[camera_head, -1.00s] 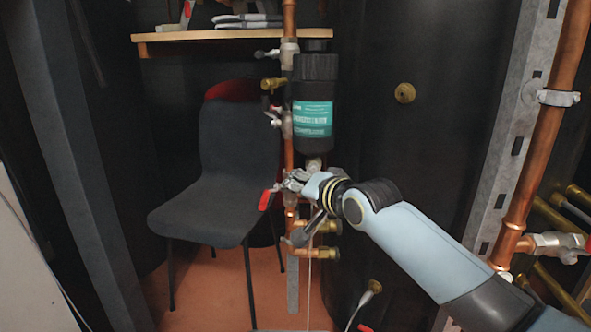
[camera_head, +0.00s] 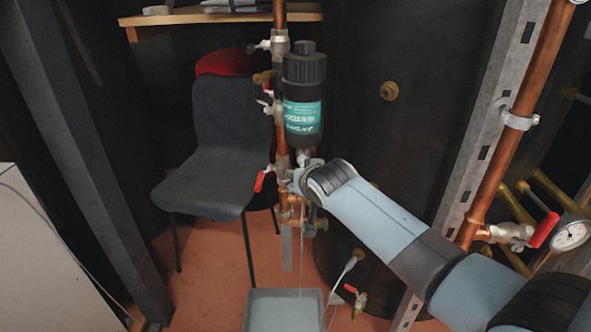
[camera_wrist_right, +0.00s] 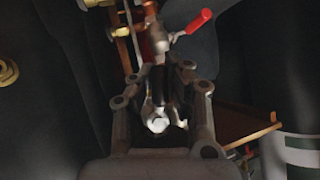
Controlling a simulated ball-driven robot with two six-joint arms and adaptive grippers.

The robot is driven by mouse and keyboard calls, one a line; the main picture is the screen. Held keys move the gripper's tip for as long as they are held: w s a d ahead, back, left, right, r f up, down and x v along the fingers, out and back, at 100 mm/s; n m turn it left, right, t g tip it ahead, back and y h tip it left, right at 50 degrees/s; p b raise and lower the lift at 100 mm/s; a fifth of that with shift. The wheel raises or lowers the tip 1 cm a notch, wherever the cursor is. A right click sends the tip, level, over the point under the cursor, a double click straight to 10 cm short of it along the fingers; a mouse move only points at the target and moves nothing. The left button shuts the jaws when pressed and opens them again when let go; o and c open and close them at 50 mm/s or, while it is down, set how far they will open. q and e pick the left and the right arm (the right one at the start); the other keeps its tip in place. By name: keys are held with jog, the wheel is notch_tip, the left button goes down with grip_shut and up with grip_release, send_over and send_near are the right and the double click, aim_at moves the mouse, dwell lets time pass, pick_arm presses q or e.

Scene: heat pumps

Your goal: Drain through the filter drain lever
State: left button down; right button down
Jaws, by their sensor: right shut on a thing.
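The black filter (camera_head: 303,95) with a green label hangs upright beside the copper pipe (camera_head: 279,120) in the head view. My right gripper (camera_head: 300,182) is just below it and hides most of the drain fitting. In the right wrist view my right gripper (camera_wrist_right: 160,90) is shut on the drain lever (camera_wrist_right: 158,122), whose silver end shows between the fingers. A thin pale stream (camera_head: 301,255) runs down from the gripper area to a grey tray (camera_head: 284,292) on the floor. My left gripper is out of view.
A red-handled valve (camera_head: 262,180) sits just left of my right gripper. A dark chair (camera_head: 215,150) stands behind on the left. A black tank (camera_head: 410,130) is close behind my right arm. A metal post (camera_head: 485,150) and gauge (camera_head: 571,234) are at right.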

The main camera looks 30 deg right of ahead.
jog(key=shift+s+d+g+p, duration=0.1)
jog(key=shift+g+p, duration=0.2)
jog(key=shift+n, duration=0.3)
jog(key=c, duration=1.3)
grip_release()
jog(key=shift+d, duration=0.1)
jog(key=shift+o, duration=0.2)
jog(key=v, duration=1.2)
jog(key=shift+a, duration=0.25)
jog(key=shift+f, duration=0.1)
